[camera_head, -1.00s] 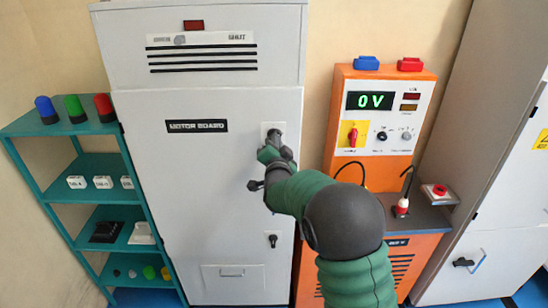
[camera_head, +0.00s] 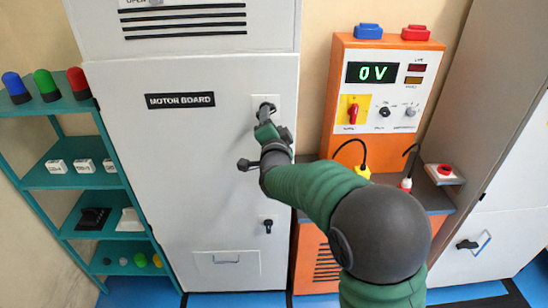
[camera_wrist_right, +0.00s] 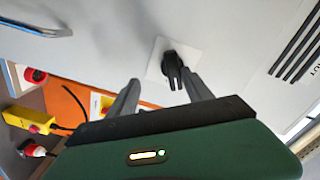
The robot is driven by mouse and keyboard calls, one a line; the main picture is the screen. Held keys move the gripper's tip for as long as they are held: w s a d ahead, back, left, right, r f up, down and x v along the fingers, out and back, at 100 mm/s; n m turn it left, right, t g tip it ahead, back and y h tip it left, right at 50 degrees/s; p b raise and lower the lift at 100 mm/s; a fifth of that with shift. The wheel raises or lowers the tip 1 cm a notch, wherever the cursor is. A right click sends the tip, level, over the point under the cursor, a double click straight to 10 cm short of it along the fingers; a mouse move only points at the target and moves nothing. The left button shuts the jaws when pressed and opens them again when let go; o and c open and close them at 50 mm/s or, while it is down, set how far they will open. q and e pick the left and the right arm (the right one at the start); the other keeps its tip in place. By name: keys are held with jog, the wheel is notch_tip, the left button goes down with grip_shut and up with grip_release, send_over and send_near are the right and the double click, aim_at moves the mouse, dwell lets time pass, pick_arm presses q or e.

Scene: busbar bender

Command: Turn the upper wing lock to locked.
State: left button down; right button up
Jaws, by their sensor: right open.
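The upper wing lock (camera_head: 268,107) is a black wing knob on a pale square plate, on the white cabinet door marked MOTOR BOARD. In the right wrist view the wing lock (camera_wrist_right: 173,66) points roughly up and down the picture. My right gripper (camera_head: 265,122) is just in front of the lock, partly hiding it in the head view. In the wrist view its open fingers (camera_wrist_right: 163,92) lie to either side below the lock, with nothing held. The knob appears between and just beyond the fingertips; contact cannot be told. My left gripper is not in view.
A dark door handle (camera_head: 246,164) sits below the lock, beside my right wrist. A lower wing lock (camera_head: 268,226) is further down. A teal shelf (camera_head: 85,180) stands left.

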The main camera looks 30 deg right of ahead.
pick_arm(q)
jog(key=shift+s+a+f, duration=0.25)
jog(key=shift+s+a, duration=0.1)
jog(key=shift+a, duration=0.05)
pick_arm(e)
jog(key=v, duration=1.6)
jog(key=shift+s+a, duration=0.15)
jog(key=shift+a, duration=0.2)
